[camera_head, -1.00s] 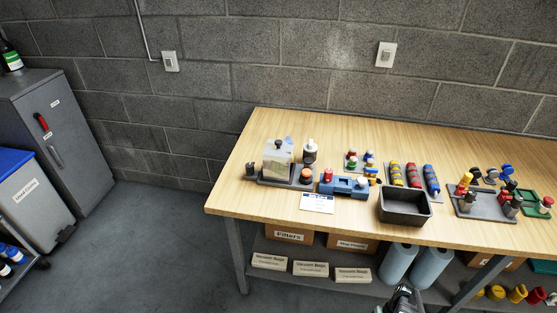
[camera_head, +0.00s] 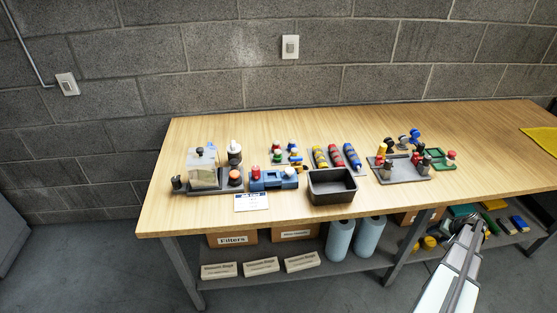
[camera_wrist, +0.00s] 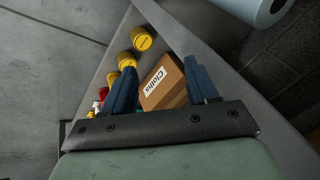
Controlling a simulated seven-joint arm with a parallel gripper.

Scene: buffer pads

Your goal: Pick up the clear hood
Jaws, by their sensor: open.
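The clear hood (camera_head: 203,171) is a see-through box with a dark knob on top. It stands upright on a grey base tray (camera_head: 208,189) at the left end of the bench in the head view. What is under it is hard to make out. My gripper (camera_wrist: 160,85) is open and empty in the wrist view, its two blue fingers apart. It points at the lower shelf, and the hood is not in that view. In the head view my arm is at the lower right, below the bench top and far from the hood.
A white bottle (camera_head: 234,153) and an orange-topped piece (camera_head: 235,177) stand right of the hood. A blue fixture (camera_head: 272,180), a card (camera_head: 251,203) and a dark bin (camera_head: 332,186) are further right. A Cloths box (camera_wrist: 164,84) lies beyond my fingers. Bare wood lies along the bench front.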

